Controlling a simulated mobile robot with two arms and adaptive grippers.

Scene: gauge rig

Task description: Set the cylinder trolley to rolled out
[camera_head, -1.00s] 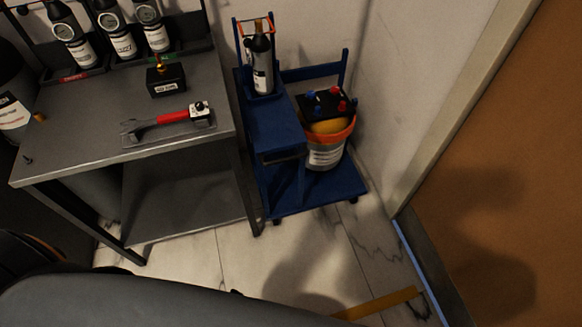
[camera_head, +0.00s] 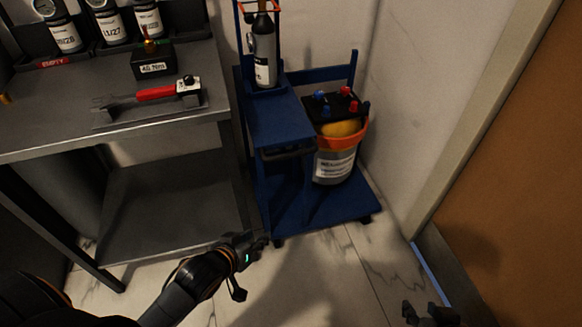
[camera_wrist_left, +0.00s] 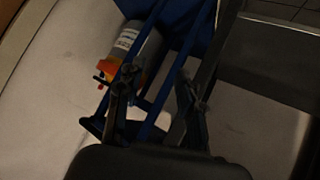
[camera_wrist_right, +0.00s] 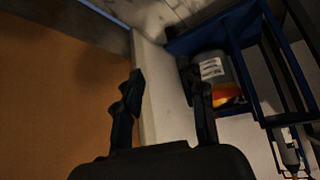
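The blue cylinder trolley (camera_head: 281,121) stands upright on the floor between the grey bench and the wall. A dark cylinder (camera_head: 264,55) with a white label stands in its upper holder. The trolley frame also shows in the left wrist view (camera_wrist_left: 197,16) and the right wrist view (camera_wrist_right: 190,40). My left gripper (camera_head: 250,264) is low in front of the trolley's near left corner, and its fingers are apart and empty in the left wrist view. My right gripper (camera_head: 427,312) is at the bottom right, apart from the trolley, with its fingers open and empty.
Marble floor in front is clear.

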